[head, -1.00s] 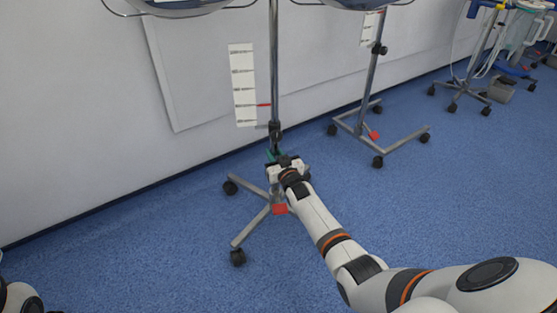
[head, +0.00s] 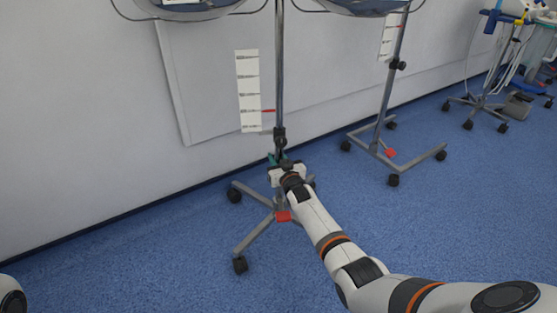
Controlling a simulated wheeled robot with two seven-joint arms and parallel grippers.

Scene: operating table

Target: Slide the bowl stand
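The bowl stand has a grey upright pole (head: 280,75), two bowls cut off by the top edge, the left bowl (head: 195,10) and the right bowl (head: 358,5), and a wheeled base (head: 250,237) with a red pedal (head: 283,216). My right gripper (head: 281,163) is low on the pole, just above the base. It appears shut around the pole, though my wrist partly hides the fingers. Part of the base is behind my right arm. Only a rounded piece of my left arm shows at the lower left; its gripper is out of view.
A white wall runs close behind the stand. A second wheeled stand (head: 383,135) with a red pedal is to the right. A wheeled equipment stand (head: 484,98) with tubes is farther right. Blue floor (head: 130,260) is free in front and at left.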

